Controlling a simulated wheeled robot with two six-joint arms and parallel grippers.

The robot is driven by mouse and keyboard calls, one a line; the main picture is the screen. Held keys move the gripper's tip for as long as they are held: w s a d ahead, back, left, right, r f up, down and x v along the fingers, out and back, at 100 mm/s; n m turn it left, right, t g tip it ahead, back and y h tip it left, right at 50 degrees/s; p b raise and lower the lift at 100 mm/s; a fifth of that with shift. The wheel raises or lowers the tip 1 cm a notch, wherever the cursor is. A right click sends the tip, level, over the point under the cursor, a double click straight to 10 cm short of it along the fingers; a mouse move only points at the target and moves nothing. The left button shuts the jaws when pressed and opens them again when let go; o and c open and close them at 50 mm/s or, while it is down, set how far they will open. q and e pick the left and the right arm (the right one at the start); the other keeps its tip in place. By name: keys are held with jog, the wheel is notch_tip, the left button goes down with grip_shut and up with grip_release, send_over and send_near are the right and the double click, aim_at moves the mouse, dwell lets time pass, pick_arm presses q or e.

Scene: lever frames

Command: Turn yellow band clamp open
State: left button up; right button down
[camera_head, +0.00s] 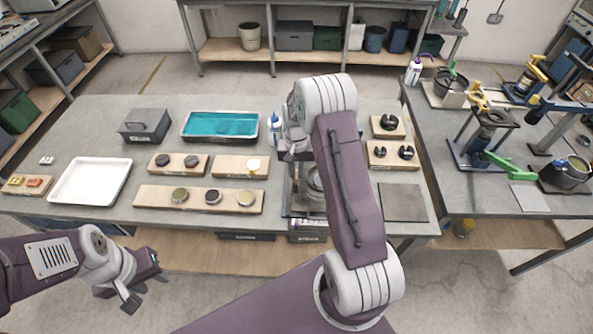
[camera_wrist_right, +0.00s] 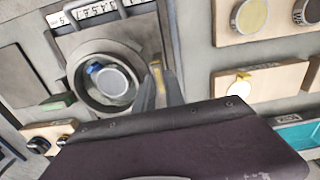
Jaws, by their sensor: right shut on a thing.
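The yellow band clamp (camera_wrist_right: 156,74) shows in the right wrist view as a narrow yellow strip at the right side of a round metal housing (camera_wrist_right: 77,88). My right gripper (camera_wrist_right: 162,92) is shut on this yellow piece, and its fingers hide most of it. In the head view my right arm covers the gripper and the clamp; only part of the housing (camera_head: 306,190) shows beside it. A pale disc (camera_wrist_right: 110,82) with a blue tab sits inside the housing. My left gripper (camera_head: 148,288) is empty, with its fingers apart, in front of the table.
A dark square mat (camera_head: 403,202) lies to the right. A second table (camera_head: 470,190) carries several clamp stands.

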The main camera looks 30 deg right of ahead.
jog(key=shift+w+r+m, duration=0.1)
jog(key=shift+r+m, duration=0.05)
jog(key=shift+m, duration=0.15)
dwell(0.4)
jog(key=c, duration=1.4)
grip_release()
